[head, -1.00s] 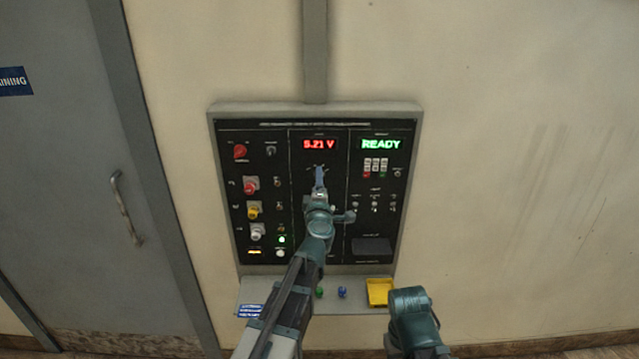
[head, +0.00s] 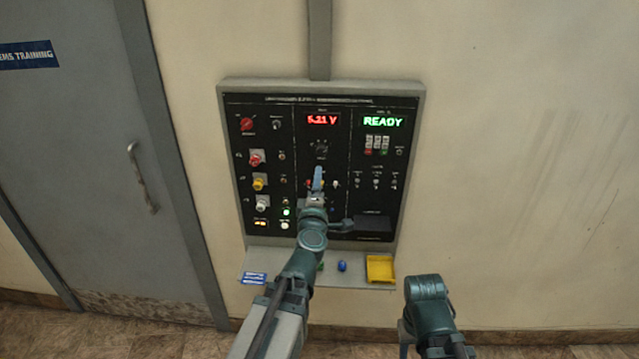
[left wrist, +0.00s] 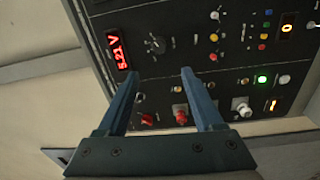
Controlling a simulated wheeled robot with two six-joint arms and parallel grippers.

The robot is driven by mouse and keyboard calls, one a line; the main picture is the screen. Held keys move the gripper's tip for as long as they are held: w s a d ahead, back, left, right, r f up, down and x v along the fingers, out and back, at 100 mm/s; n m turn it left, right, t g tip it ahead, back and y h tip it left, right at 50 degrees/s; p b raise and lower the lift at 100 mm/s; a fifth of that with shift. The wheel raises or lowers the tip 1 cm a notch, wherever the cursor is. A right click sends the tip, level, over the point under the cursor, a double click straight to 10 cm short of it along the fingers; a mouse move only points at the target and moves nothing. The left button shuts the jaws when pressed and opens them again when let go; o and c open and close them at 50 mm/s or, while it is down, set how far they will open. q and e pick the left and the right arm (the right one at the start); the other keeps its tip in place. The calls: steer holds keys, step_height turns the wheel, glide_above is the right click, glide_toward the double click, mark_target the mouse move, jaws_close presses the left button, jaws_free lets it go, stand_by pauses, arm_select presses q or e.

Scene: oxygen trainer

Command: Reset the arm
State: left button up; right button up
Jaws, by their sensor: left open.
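My left gripper (head: 316,182) is raised in front of the middle section of the black control panel (head: 365,232). In the left wrist view its two blue fingers (left wrist: 160,92) are spread apart with nothing between them. The panel's dial (left wrist: 155,45) lies beyond the fingertips, apart from them. A red display (head: 322,119) reads about 5.21 V, and a green display (head: 382,122) reads READY. My right arm (head: 430,308) shows at the lower right; its gripper is out of view. My left arm hides part of the panel's lower middle.
A shelf (head: 300,272) below the panel holds a yellow tray (head: 380,268), a blue knob (head: 342,266), a partly hidden green one (head: 320,265) and a blue label (head: 254,278). A grey door (head: 85,160) stands at left. Bare wall lies right.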

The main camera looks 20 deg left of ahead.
arm_select(q)
steer(key=s+d+f+m+g+h, duration=0.1)
steer(key=d+f+m+g+h, duration=0.1)
steer(key=d+f+m+h, duration=0.45)
steer(key=s+d+f+m+g+h+b, duration=0.15)
steer(key=d+m, duration=0.25)
steer(key=d, duration=0.5)
steer(key=s+d+f+m+g+h, duration=0.2)
steer(key=d+f+m+g+h, duration=0.1)
steer(key=d+m, duration=0.3)
steer(key=s+d+f+m+g+y, duration=0.1)
steer(key=s+d+f+m+g, duration=0.15)
steer(key=s+f+g, duration=0.2)
steer(key=s+d+f+m+g+y, duration=0.1)
steer(key=s+d+f+m+g, duration=0.15)
steer(key=s+f, duration=0.35)
steer(key=s+a+f+m+g+y, duration=0.1)
steer(key=s+a+f+g+y, duration=0.1)
steer(key=s, duration=0.3)
steer(key=s+a+f+m+g+y+b, duration=0.1)
steer(key=s+a+f+g+y, duration=0.1)
steer(key=s+a+g+y, duration=0.1)
steer(key=shift+s+a+y, duration=0.3)
steer(key=shift+s+a, duration=0.6)
steer(key=shift+s, duration=0.25)
steer(key=shift+m, duration=0.25)
